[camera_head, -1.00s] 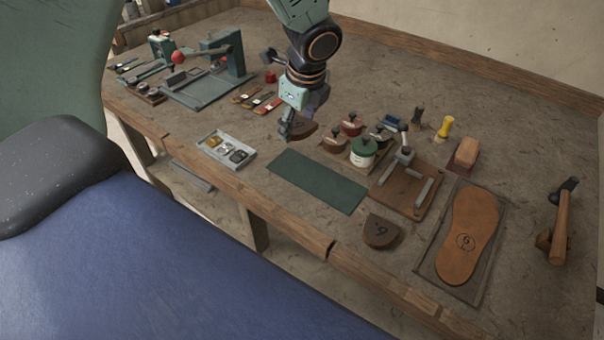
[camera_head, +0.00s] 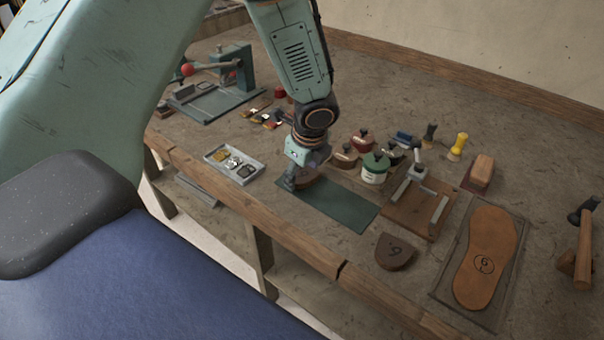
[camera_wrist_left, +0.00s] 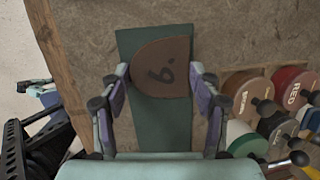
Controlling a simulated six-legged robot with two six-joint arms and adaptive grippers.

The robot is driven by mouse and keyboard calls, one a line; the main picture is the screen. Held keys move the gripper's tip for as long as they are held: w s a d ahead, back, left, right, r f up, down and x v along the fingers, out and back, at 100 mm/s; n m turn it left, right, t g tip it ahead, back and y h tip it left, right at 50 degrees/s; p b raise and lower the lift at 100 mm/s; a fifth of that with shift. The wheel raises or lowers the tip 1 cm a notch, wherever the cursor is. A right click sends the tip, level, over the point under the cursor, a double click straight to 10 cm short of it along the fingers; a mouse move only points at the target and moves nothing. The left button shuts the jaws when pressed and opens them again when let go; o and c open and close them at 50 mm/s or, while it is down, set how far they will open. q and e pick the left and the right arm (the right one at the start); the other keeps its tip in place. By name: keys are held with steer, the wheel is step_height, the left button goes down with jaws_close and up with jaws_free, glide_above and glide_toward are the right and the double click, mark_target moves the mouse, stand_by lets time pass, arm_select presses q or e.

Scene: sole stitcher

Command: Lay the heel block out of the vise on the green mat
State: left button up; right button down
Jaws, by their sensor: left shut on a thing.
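My left gripper (camera_head: 294,181) is shut on a brown heel block (camera_head: 309,177) above the left end of the green mat (camera_head: 345,207). In the left wrist view the heel block (camera_wrist_left: 162,62) shows its rounded outline and a dark number, between the two fingers (camera_wrist_left: 160,80), with the mat (camera_wrist_left: 163,130) beneath. I cannot tell whether the block touches the mat. The fingers partly hide the block in the head view. The vise with its grey jaws (camera_head: 441,208) stands on a brown board to the right of the mat, with no block between its jaws.
A second heel block (camera_head: 395,252) lies on the bench in front of the vise. A grey tray (camera_head: 246,177) sits left of the mat, near the bench edge. Paint tins (camera_head: 375,168) stand behind the mat. A sole (camera_head: 485,257) lies at the right. The mat's right part is clear.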

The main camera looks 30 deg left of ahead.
arm_select(q)
steer(key=shift+w+d+f, duration=0.1)
steer(key=shift+w+d, duration=0.05)
steer(key=shift+f, duration=0.1)
steer(key=o, duration=1.1)
steer(key=shift+o, duration=0.2)
steer(key=shift+r, duration=0.2)
steer(key=p+v, duration=0.3)
steer(key=v, duration=0.9)
